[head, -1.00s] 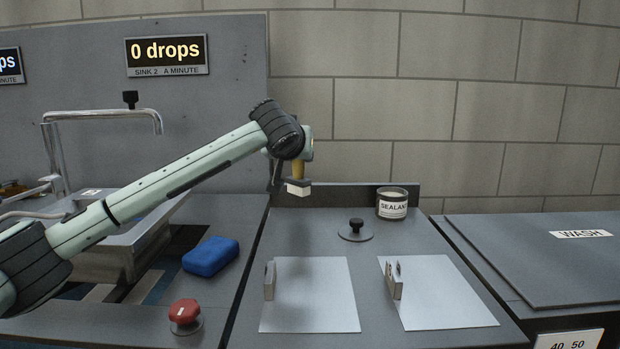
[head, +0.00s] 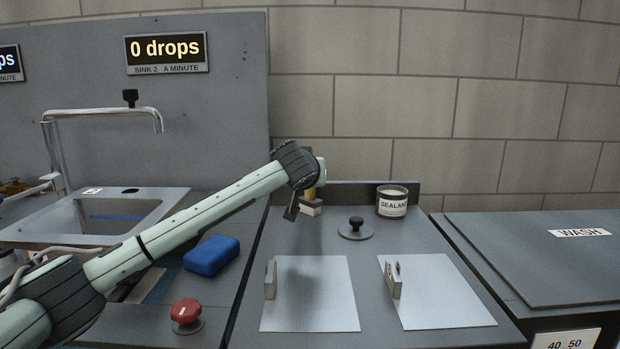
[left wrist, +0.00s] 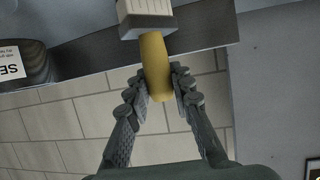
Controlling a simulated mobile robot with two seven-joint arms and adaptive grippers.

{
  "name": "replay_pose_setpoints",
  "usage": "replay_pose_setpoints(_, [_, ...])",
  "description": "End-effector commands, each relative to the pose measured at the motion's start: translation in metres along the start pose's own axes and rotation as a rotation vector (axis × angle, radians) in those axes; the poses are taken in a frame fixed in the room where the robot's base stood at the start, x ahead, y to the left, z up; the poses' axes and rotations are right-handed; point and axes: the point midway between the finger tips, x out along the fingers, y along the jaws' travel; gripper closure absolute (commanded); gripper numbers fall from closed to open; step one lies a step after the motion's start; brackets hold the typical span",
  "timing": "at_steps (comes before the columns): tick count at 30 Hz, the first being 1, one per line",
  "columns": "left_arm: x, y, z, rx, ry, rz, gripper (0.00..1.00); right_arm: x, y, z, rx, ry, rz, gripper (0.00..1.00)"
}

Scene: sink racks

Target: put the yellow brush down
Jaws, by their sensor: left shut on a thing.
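The yellow brush has a yellow handle (head: 311,191) and a pale block head (head: 311,209) pointing down. My left gripper (head: 303,196) is shut on the handle, above the back of the grey counter (head: 330,237). In the left wrist view, the fingers (left wrist: 160,82) sit on both sides of the yellow handle (left wrist: 155,60), and the head (left wrist: 147,16) is beyond them. A shadow lies on the counter below the brush. I cannot tell whether the bristles touch the counter. My right gripper is not in view.
A sealant tin (head: 392,202) and a round black-knobbed lid (head: 356,229) stand right of the brush. Two pale sheets (head: 318,300) (head: 450,300) with small upright blocks lie in front. A blue sponge (head: 211,256), red button (head: 186,312) and sink (head: 160,200) are left.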

Motion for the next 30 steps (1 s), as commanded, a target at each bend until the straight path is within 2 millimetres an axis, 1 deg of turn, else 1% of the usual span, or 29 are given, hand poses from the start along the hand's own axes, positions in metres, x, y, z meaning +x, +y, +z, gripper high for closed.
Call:
replay_pose_setpoints(2, [0.001, 0.0, 0.001, 0.0, 0.001, 0.0, 1.0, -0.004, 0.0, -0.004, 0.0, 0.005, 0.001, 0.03])
replay_pose_setpoints(3, [0.0, 0.0, 0.001, 0.0, 0.0, 0.0, 0.73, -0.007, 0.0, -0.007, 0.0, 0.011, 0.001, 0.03])
replay_pose_setpoints(7, [0.0, 0.0, 0.001, 0.0, 0.0, 0.0, 0.57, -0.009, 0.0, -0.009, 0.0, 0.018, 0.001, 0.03])
replay_pose_setpoints(14, [0.0, 0.0, 0.001, 0.0, 0.0, 0.0, 0.57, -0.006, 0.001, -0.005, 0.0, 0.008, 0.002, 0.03])
replay_pose_setpoints(18, [-0.001, 0.0, -0.002, 0.0, 0.0, 0.0, 0.57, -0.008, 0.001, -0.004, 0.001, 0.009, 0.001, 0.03])
replay_pose_setpoints(19, [-0.002, 0.0, -0.004, 0.0, 0.0, 0.0, 0.57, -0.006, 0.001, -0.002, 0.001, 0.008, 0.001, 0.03])
replay_pose_setpoints(20, [-0.005, 0.0, -0.003, 0.001, 0.001, 0.001, 0.57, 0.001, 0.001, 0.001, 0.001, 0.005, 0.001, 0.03])
replay_pose_setpoints(21, [-0.011, 0.0, -0.003, 0.001, 0.004, 0.002, 0.57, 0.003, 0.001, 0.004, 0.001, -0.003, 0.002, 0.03])
replay_pose_setpoints(23, [-0.022, 0.0, -0.003, 0.002, 0.005, 0.002, 0.57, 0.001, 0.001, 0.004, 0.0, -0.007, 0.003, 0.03])
replay_pose_setpoints(25, [-0.038, 0.0, -0.002, 0.003, 0.005, 0.002, 0.57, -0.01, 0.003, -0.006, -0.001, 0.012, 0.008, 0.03])
replay_pose_setpoints(30, [-0.076, 0.0, -0.002, 0.002, 0.005, 0.002, 0.57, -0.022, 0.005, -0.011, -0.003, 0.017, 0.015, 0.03])
